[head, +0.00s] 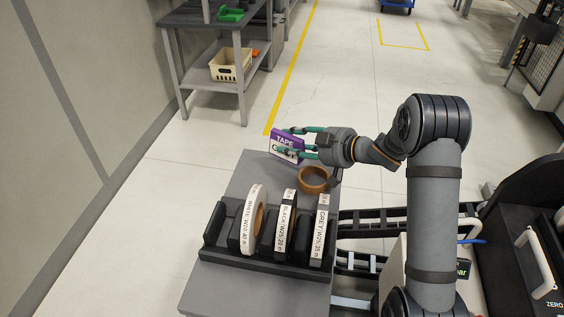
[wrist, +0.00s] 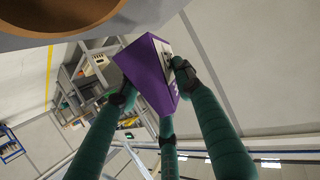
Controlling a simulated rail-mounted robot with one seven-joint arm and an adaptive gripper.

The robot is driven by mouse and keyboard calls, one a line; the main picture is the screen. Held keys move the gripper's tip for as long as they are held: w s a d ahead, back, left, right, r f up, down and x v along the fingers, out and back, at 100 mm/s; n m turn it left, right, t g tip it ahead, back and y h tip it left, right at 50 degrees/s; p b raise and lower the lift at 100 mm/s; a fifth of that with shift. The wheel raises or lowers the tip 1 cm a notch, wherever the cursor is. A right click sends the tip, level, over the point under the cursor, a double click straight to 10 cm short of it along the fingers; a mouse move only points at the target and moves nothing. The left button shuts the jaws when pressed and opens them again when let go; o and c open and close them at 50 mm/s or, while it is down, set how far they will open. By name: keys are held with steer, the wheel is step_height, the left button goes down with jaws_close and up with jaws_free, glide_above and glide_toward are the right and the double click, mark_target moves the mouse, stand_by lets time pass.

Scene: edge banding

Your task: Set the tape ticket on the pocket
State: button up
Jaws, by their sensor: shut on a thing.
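The tape ticket (head: 285,141) is a purple and white card block with "TAPE" on its face. My gripper (head: 291,142) is shut on it at the far end of the grey bench, beside a brown tape roll. In the wrist view the purple ticket (wrist: 147,73) sits between the green fingers of my gripper (wrist: 153,88), tilted. I cannot make out which part is the pocket; a black rack (head: 262,262) holds the labelled rolls on the bench.
The brown roll (head: 302,179) lies on the grey bench (head: 238,290). A shelf table with a cream crate (head: 228,68) stands behind on the floor.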

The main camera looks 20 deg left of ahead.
mark_target(287, 159)
steer(key=a+f, duration=0.1)
steer(key=s+a+f, duration=0.1)
steer(key=shift+a, duration=0.3)
steer(key=shift+f, duration=1.85)
steer(key=shift+f, duration=0.1)
steer(key=o, duration=0.4)
steer(key=shift+f+b, duration=0.1)
steer(key=shift+b, duration=0.2)
steer(key=shift+o, duration=0.8)
